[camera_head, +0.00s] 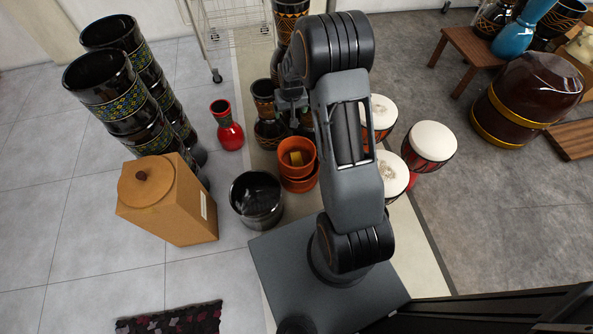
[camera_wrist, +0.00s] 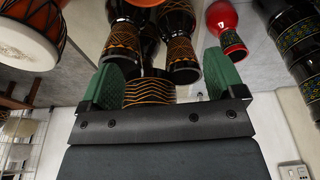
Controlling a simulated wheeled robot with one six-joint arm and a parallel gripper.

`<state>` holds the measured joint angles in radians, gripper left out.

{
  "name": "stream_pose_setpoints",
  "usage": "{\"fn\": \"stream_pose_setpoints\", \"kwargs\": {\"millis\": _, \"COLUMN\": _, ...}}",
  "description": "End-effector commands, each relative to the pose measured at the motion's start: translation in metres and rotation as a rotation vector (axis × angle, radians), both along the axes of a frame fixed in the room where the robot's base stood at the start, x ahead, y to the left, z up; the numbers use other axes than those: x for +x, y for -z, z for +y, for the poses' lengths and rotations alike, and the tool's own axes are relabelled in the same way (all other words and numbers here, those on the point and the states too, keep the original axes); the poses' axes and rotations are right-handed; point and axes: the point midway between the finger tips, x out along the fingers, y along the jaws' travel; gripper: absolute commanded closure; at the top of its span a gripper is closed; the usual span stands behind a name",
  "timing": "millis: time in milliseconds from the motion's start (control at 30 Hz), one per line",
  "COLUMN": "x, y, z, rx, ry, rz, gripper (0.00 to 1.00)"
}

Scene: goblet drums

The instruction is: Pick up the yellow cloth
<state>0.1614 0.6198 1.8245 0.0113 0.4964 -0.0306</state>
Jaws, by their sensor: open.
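A small yellow thing, likely the yellow cloth (camera_head: 296,158), lies inside the upper of two stacked orange pots (camera_head: 299,180) in the head view. Its exact shape is too small to make out. My gripper (camera_head: 293,112) is beyond and above the pots, near the dark patterned goblet drums, partly hidden by my arm. In the wrist view my gripper (camera_wrist: 161,75) shows two green fingers spread apart with nothing held between them. The yellow cloth does not show in the wrist view.
A black glossy pot (camera_head: 256,200) stands left of the orange pots, near a tan lidded box (camera_head: 168,205). A red vase (camera_head: 228,128) and tall stacked black drums (camera_head: 115,85) are further left. White-topped drums (camera_head: 430,142) stand right of my arm.

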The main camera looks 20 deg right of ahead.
Motion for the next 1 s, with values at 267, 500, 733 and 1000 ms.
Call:
{"fn": "stream_pose_setpoints", "kwargs": {"millis": 267, "x": 0.017, "y": 0.195, "z": -0.026, "rx": 0.005, "ry": 0.038, "rz": 0.041, "gripper": 0.12}}
{"fn": "stream_pose_setpoints", "kwargs": {"millis": 500, "x": 0.015, "y": 0.258, "z": -0.034, "rx": 0.007, "ry": 0.052, "rz": 0.049, "gripper": 0.12}}
{"fn": "stream_pose_setpoints", "kwargs": {"millis": 733, "x": 0.020, "y": 0.304, "z": -0.036, "rx": 0.008, "ry": 0.054, "rz": 0.051, "gripper": 0.12}}
{"fn": "stream_pose_setpoints", "kwargs": {"millis": 1000, "x": 0.026, "y": 0.338, "z": -0.037, "rx": 0.008, "ry": 0.053, "rz": 0.050, "gripper": 0.12}}
